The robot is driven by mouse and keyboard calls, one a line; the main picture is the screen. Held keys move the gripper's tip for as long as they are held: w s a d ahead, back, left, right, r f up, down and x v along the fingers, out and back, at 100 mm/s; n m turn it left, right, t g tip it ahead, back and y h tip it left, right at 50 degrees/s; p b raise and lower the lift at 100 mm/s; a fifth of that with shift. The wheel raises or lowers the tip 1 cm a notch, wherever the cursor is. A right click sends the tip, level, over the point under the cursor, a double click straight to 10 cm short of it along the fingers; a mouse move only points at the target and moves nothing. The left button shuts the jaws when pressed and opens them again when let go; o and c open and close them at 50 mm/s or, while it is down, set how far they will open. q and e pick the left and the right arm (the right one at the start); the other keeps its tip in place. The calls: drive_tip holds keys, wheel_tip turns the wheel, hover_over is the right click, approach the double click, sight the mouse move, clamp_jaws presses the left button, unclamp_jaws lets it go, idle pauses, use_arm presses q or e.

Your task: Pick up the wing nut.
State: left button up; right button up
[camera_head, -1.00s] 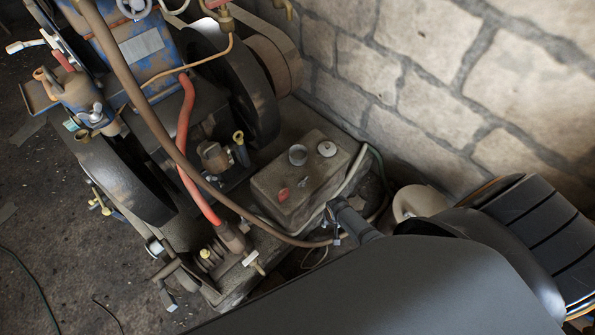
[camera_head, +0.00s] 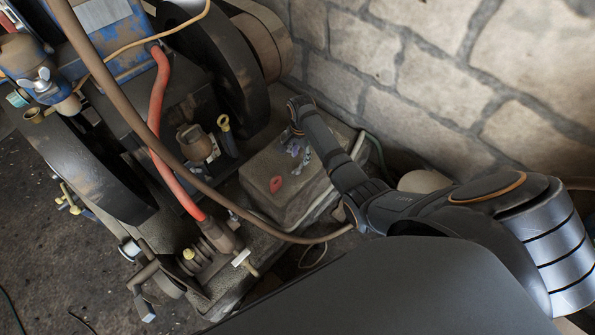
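My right gripper (camera_head: 296,118) reaches in from the right and hangs over the top of a worn grey block (camera_head: 253,172). Its fingers are small and seen from above and behind, so I cannot tell whether they are open or shut. Small silvery, bluish bits (camera_head: 305,160) show just below the gripper; the wing nut may be among them, but they are too small to tell apart. Another silvery piece with two wings (camera_head: 42,82) sits on the rusty blue unit at the left, far from the gripper. My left gripper is not in view.
A red piece (camera_head: 276,184) lies on the block. A brown hose (camera_head: 180,158) and a red hose (camera_head: 157,115) run past its left side. Black wheels (camera_head: 235,80) stand behind and left. A stone wall (camera_head: 400,65) closes off the right back.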

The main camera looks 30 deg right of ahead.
sight(301, 165)
wheel_tip(301, 165, down, 5)
drive_tip(key=shift+s+r+b, duration=0.15)
drive_tip(key=shift+r+b, duration=0.05)
drive_tip(key=shift+b, duration=0.8)
drive_tip(key=shift+f, duration=0.3)
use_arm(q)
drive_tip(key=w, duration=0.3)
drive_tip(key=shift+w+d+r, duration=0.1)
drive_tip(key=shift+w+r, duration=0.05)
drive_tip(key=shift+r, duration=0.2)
use_arm(e)
drive_tip(key=shift+c, duration=0.2)
clamp_jaws()
